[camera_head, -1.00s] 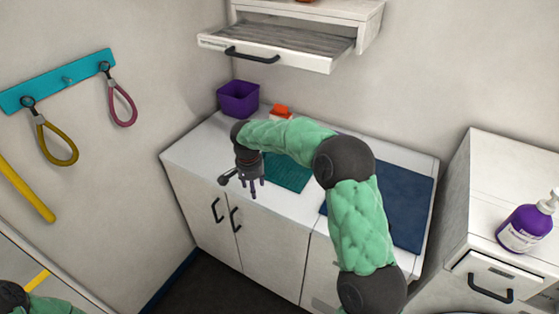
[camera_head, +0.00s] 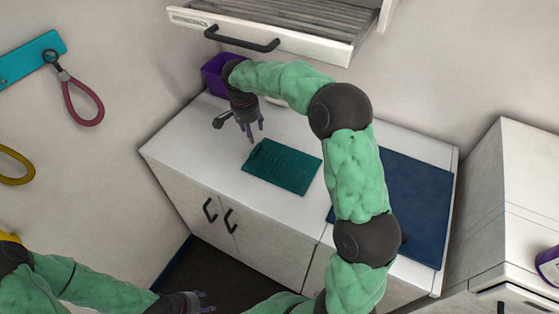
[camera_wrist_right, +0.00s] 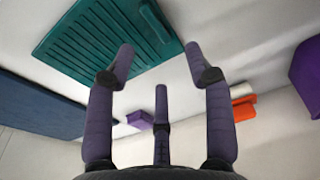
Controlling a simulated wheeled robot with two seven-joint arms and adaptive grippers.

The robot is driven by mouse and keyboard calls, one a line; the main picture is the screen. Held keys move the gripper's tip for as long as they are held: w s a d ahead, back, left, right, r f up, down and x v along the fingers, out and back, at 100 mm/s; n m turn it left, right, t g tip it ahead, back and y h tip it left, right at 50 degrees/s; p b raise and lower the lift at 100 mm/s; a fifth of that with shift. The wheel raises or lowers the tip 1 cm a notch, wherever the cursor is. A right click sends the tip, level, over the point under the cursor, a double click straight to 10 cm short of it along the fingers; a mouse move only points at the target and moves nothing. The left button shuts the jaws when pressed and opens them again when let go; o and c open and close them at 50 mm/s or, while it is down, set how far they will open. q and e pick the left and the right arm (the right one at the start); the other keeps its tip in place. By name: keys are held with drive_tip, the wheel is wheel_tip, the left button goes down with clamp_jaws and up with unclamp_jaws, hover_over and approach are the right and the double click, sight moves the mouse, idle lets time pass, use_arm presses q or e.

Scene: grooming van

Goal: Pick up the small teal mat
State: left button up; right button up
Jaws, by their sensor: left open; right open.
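The small teal mat (camera_head: 283,167) lies flat on the white counter, its ribbed surface fully visible in the head view. It also shows in the right wrist view (camera_wrist_right: 85,45), at the upper left beyond the fingers. My right gripper (camera_head: 252,138) is open and empty, with its fingers pointing down above the counter, just behind and left of the mat's far left corner. The same gripper shows in the wrist view (camera_wrist_right: 160,60) with its fingers spread. My left gripper (camera_head: 205,303) is open at the bottom of the head view, low in front of the cabinet and away from the mat.
A large navy mat (camera_head: 415,205) lies on the counter's right side. A purple bin (camera_head: 214,73) stands at the back left, partly behind my right arm. An orange-and-white object (camera_wrist_right: 243,108) shows in the wrist view. An open drawer (camera_head: 290,30) overhangs the counter's back.

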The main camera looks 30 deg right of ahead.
hover_over(257, 149)
drive_tip(key=f, duration=0.4)
drive_tip(key=shift+w+a+f+b, duration=0.1)
drive_tip(key=shift+a+f+b, duration=0.1)
drive_tip(key=shift+a+b, duration=0.2)
drive_tip(key=f, duration=0.1)
drive_tip(key=f+b, duration=0.1)
drive_tip(key=f, duration=0.3)
drive_tip(key=shift+s+d+b, duration=0.2)
drive_tip(key=shift+d+b, duration=0.05)
drive_tip(key=shift+b, duration=0.05)
clamp_jaws()
